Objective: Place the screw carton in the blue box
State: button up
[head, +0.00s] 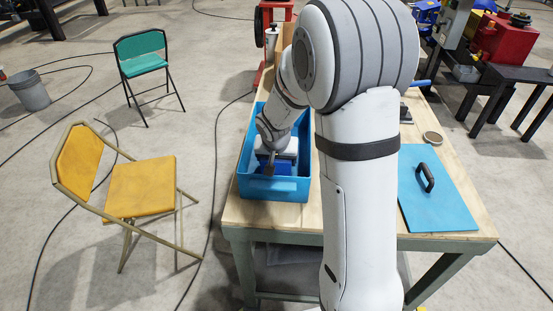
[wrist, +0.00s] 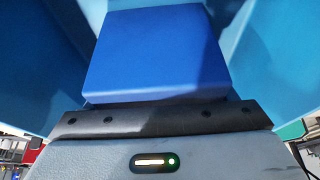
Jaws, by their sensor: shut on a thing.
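The blue box (head: 262,187) is an open light-blue bin at the left side of the wooden workbench. My gripper (head: 271,168) is down inside the box and shut on the screw carton (head: 284,169), a darker blue block. In the wrist view the carton (wrist: 155,55) fills the middle, just beyond the dark gripper bar, with the light-blue box walls (wrist: 275,60) on both sides. The fingertips are hard to make out. I cannot tell whether the carton touches the box floor.
A flat blue lid (head: 440,205) with a black handle lies on the bench (head: 325,225) at right, near a small round tin (head: 432,138). My arm hides the bench's middle. A yellow chair (head: 140,190) and a green chair (head: 143,60) stand on the floor at left.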

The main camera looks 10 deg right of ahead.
jog(key=o, duration=1.2)
jog(key=shift+s+r, duration=0.15)
jog(key=shift+r, duration=0.45)
jog(key=v, duration=1.1)
jog(key=shift+s+f+b, duration=0.1)
jog(key=shift+s+b, duration=0.1)
jog(key=shift+b, duration=0.1)
jog(key=s+n, duration=0.1)
jog(key=s, duration=0.6)
jog(key=s+d+r+n+g+y, duration=0.1)
jog(key=s, duration=0.6)
jog(key=s+r+n, duration=0.1)
jog(key=s, duration=0.6)
jog(key=shift+s+d+n+g, duration=0.25)
jog(key=shift+s+n+g, duration=0.05)
